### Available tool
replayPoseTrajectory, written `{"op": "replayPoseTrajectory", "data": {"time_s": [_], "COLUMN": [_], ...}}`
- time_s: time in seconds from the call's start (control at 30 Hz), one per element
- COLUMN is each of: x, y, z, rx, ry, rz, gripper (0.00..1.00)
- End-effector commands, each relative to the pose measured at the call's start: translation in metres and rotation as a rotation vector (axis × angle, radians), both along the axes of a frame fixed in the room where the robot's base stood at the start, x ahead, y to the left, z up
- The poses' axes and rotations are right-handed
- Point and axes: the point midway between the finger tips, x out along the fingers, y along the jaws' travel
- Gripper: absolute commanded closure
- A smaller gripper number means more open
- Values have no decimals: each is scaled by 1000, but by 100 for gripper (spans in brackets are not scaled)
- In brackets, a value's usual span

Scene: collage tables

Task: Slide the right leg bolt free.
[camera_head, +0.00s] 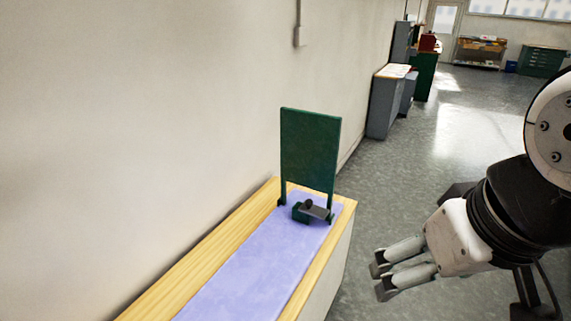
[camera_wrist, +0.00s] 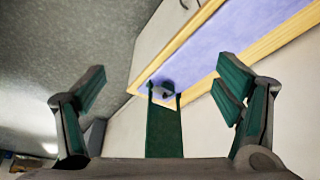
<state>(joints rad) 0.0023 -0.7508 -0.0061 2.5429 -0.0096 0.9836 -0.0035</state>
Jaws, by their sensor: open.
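A dark green upright panel (camera_head: 310,150) stands on two legs at the far end of a table. Near its foot is a small green block with a grey plate-like part and a dark knob (camera_head: 312,210). I cannot make out the right leg bolt clearly; a small dark piece (camera_head: 329,217) shows at the right leg's foot. My gripper (camera_head: 381,278) is open and empty, right of the table and apart from the panel. In the wrist view the panel (camera_wrist: 163,130) appears between my spread fingers, with the small fixture beyond it, partly hidden and blurred.
The wooden table (camera_head: 233,222) has a lilac mat (camera_head: 262,257) and runs along a plain wall on the left. Grey cabinets (camera_head: 385,105) stand farther back by the wall. The floor right of the table is open.

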Motion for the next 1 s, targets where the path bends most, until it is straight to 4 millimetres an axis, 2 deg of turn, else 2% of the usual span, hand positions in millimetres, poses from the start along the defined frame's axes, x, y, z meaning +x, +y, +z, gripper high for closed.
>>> {"op": "replayPoseTrajectory", "data": {"time_s": [0.07, 0.27, 0.4, 0.47, 0.77, 1.0], "x": [0, 5, 23, 34, 97, 153], "y": [0, 2, 10, 14, 36, 47], "z": [0, -3, -13, -19, -54, -87], "rx": [0, 16, 74, 110, 331, 527], "ry": [0, 18, 71, 102, 270, 393], "rz": [0, -17, -73, -108, -308, -478], "gripper": [15, 58, 90, 100, 100, 100]}}
